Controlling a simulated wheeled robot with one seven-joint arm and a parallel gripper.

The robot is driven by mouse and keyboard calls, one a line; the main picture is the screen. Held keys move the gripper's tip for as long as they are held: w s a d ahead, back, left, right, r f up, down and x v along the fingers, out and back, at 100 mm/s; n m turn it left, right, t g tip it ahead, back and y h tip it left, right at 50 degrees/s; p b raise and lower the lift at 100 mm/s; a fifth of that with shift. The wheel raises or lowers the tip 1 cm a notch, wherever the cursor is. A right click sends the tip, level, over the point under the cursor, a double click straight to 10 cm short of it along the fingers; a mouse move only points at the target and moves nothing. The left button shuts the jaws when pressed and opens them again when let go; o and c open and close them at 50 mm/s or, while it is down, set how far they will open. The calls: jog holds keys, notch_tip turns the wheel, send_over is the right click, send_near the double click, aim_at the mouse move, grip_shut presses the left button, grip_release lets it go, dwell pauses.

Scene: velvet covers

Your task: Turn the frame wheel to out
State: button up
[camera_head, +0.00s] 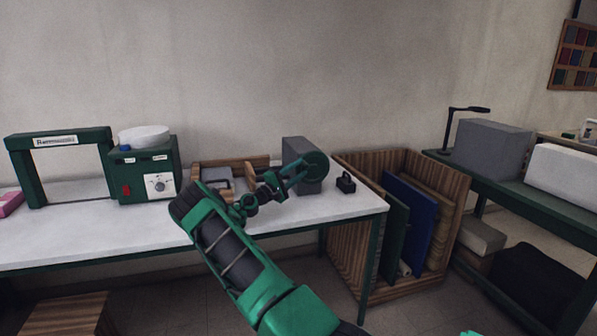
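A round dark green wheel (318,163) sits on the front of a grey box (295,150) at the right part of the white table; I take it to be the frame wheel. No marking on it is readable from here. My gripper (303,171) is in front of the wheel, in the picture just over its left part. Its two green fingers are apart with a gap between them. I cannot tell whether a fingertip touches the wheel. My gripper and wrist hide part of the box and the wheel's left edge.
A green machine (147,172) with a white dial and a green frame (62,163) stand at left on the table (90,235). A wooden tray (203,170) lies behind my arm. A small black block (345,183) is right of the wheel. A wooden crate (348,225) holds panels.

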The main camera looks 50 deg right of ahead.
jog(key=shift+s+d+r, duration=0.1)
jog(key=shift+r, duration=0.05)
jog(key=v, duration=1.1)
jog(key=shift+d, duration=0.15)
dwell(0.4)
jog(key=s+a+r+m+g+y, duration=0.2)
jog(key=s+m+y, duration=0.7)
jog(key=s, duration=0.9)
jog(key=s+a+n+t+y, duration=0.1)
jog(key=s+a+y, duration=0.3)
jog(key=s+a, duration=0.3)
jog(key=s+a+r+n+t+y, duration=0.1)
jog(key=s+a+y, duration=0.3)
jog(key=a, duration=1.2)
jog(key=s+a+t+y, duration=0.3)
jog(key=s+a+y, duration=0.1)
jog(key=s+a, duration=0.7)
jog(key=shift+s+a+r+n+y, duration=0.15)
jog(key=shift+a+r+n+y, duration=0.2)
jog(key=shift+a, duration=0.2)
